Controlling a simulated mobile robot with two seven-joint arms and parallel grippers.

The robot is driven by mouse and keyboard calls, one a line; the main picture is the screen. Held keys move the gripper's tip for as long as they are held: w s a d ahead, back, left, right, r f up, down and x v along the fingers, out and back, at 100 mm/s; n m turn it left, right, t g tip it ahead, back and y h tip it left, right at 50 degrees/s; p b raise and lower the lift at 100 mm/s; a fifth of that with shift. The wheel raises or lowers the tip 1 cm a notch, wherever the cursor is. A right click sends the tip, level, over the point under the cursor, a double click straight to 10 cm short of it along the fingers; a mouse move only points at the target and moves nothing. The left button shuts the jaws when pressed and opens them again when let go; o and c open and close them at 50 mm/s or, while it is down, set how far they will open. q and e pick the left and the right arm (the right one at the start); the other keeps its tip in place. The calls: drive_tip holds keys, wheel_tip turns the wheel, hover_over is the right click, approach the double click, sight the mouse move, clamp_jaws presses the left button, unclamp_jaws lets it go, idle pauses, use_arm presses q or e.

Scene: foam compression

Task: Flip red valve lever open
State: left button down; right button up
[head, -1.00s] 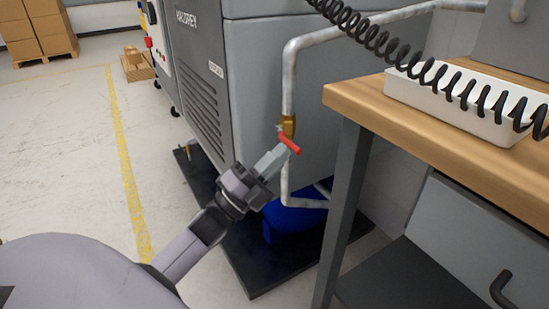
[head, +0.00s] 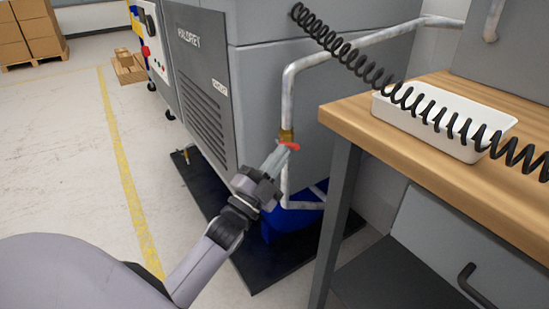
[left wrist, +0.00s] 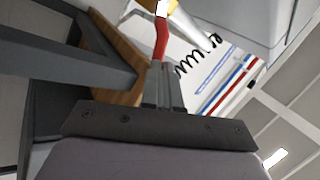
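The red valve lever (head: 290,146) sits on a brass valve (head: 286,135) in the grey vertical pipe. In the left wrist view the lever (left wrist: 161,38) rises just beyond the fingertips (left wrist: 160,66). The fingers look closed together; I see no clear grip around the lever, and the exact contact is hidden. My right gripper is not in view.
A wooden workbench (head: 360,125) with a white tray (head: 440,122) stands close on the right, its leg near my arm. A black coiled hose (head: 400,95) hangs in front. The grey compressor cabinet (head: 270,85) stands behind, above a blue tank (head: 285,222).

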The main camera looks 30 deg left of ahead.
use_arm(q)
drive_tip(key=w+a+r+n+g+y+p, duration=0.1)
drive_tip(key=a+r+n+g+y+p, duration=0.2)
drive_tip(key=n+p, duration=0.9)
wheel_tip(320, 180, up, 2)
drive_tip(key=g+y+p, duration=0.1)
drive_tip(key=y+p, duration=0.2)
drive_tip(key=shift+w+a+n+p, duration=0.15)
drive_tip(key=shift+w+n+p, duration=0.1)
drive_tip(key=shift+n+p, duration=0.15)
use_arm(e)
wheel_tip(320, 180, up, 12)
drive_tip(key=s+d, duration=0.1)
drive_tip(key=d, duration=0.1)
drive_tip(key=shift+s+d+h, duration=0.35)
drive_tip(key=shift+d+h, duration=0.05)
use_arm(q)
drive_tip(key=shift+g, duration=0.3)
drive_tip(key=shift+s, duration=0.1)
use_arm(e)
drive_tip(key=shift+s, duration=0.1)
